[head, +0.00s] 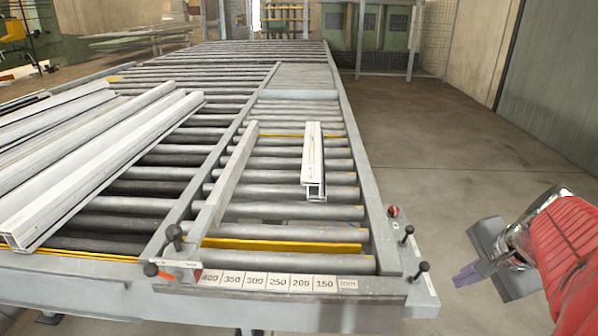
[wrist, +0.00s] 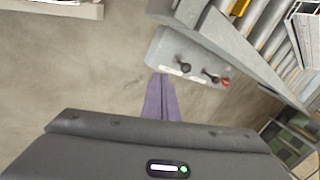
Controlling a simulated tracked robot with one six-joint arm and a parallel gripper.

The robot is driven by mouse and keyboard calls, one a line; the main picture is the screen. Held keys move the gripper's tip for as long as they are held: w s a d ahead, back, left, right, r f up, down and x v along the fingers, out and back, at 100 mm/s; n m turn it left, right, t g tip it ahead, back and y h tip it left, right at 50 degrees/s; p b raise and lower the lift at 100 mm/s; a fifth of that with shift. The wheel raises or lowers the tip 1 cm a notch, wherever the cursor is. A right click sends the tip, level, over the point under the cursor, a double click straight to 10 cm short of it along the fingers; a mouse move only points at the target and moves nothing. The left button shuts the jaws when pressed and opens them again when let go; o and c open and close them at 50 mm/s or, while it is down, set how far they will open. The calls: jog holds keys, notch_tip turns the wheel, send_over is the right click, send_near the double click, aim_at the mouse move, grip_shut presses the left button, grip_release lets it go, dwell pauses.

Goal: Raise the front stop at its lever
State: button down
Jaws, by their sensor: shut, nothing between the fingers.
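My gripper (head: 468,275) is shut and empty, its purple fingers pointing left, beside the bench's front right corner and apart from it. In the wrist view the closed fingers (wrist: 161,97) point at the grey corner plate (wrist: 166,48). That plate carries two black-knobbed levers (wrist: 184,67) and a red knob (wrist: 225,82). In the head view the black knobs (head: 423,267) and red knob (head: 393,210) stand at the right corner. Another black knob (head: 174,232) and an orange-tipped handle (head: 150,269) sit at the front left. I cannot tell which lever is the front stop's; the stop is not clearly identifiable.
A short white profile (head: 314,160) lies on the rollers right of a grey rail (head: 230,175). Long white profiles (head: 95,165) lie at left. A millimetre scale (head: 278,283) runs along the front edge. The floor (head: 450,140) right of the bench is clear.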

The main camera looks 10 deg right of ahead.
dwell(0.4)
send_near(420, 274)
jog(key=shift+f, duration=1.95)
jog(key=shift+s+d, duration=0.1)
jog(key=shift+d+r, duration=0.1)
